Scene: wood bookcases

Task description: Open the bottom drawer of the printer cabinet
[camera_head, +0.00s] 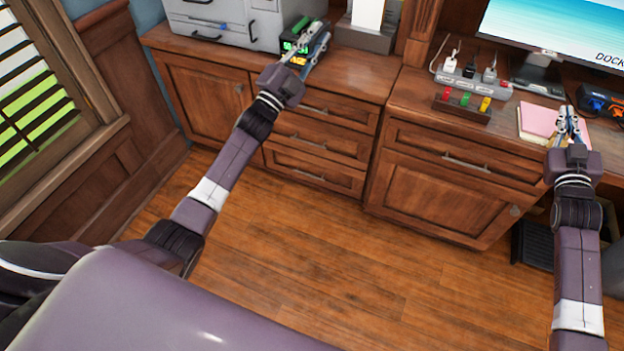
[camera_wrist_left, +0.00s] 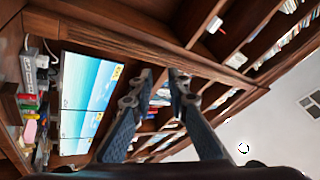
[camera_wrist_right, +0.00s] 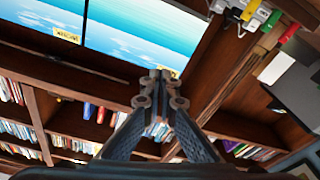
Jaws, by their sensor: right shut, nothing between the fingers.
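The printer cabinet (camera_head: 350,72) is dark wood, at the upper left of the head view under a grey printer (camera_head: 262,33). Its bottom drawer (camera_head: 338,180) is flush and shut, with a metal bar handle (camera_head: 307,176) near floor level. A middle drawer (camera_head: 345,150) and a top drawer (camera_head: 352,112) above it are also shut. My left gripper (camera_head: 312,42) is over the cabinet's top, well above the bottom drawer. Its fingers (camera_wrist_left: 160,76) are apart and empty. My right gripper (camera_head: 568,115) is at the desk on the right, its fingertips (camera_wrist_right: 160,76) together and empty.
The desk holds a power strip (camera_head: 470,80), a monitor (camera_head: 560,25) and a pink pad (camera_head: 538,118). A door cabinet (camera_head: 450,195) stands right of the drawers, with a dark bin (camera_head: 532,243) beside it. The wood floor (camera_head: 310,240) before the cabinets is clear.

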